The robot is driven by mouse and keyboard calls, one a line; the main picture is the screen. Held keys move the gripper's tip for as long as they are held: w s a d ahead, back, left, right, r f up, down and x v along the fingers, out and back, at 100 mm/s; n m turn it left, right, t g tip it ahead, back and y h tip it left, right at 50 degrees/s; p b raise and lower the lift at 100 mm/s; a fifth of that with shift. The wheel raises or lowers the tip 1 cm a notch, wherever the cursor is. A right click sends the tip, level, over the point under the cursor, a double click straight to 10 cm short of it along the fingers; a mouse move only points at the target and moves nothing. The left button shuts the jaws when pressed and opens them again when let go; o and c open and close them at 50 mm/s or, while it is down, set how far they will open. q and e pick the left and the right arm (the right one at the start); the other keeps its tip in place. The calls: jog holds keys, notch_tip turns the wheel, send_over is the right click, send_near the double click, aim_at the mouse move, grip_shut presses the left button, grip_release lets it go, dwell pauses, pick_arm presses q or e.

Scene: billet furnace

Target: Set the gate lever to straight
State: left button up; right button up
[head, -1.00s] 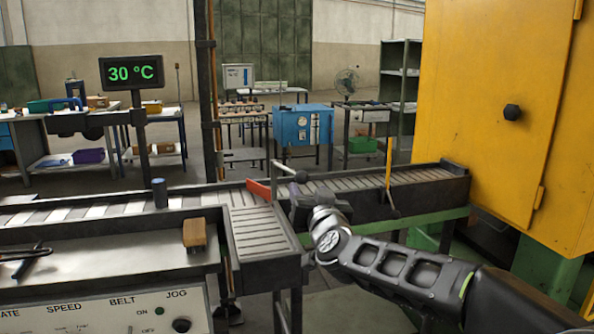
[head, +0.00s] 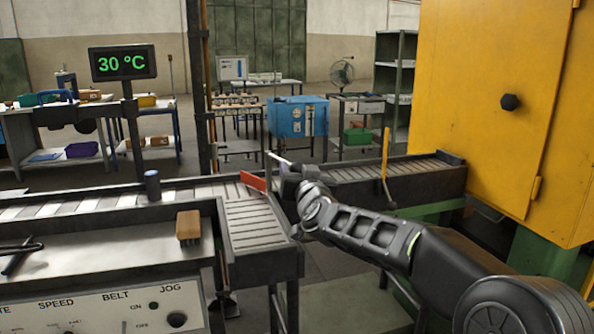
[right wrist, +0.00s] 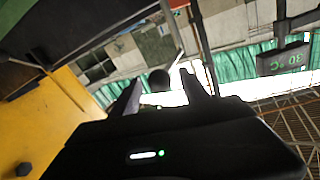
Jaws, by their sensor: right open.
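The gate lever shows in the head view as a thin pale rod (head: 279,158) rising up and left beyond my right gripper (head: 288,180), beside the red gate plate (head: 253,181). The plate stands at an angle on the far edge of the roller conveyor. In the right wrist view a round black knob (right wrist: 159,80) with the pale rod (right wrist: 178,58) behind it appears between the spread fingers of my right gripper (right wrist: 160,76). Whether the fingers touch the knob cannot be told. In the head view the gripper hides the knob. My left gripper is not in view.
The roller conveyor (head: 252,226) runs beside the control panel (head: 95,315). A yellow upright bar (head: 385,168) stands by the second conveyor (head: 420,172). A yellow cabinet (head: 490,60) blocks the right side.

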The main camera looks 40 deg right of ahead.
jog(key=shift+x, duration=0.9)
jog(key=shift+c, duration=0.4)
grip_shut()
jog(key=shift+d, duration=0.1)
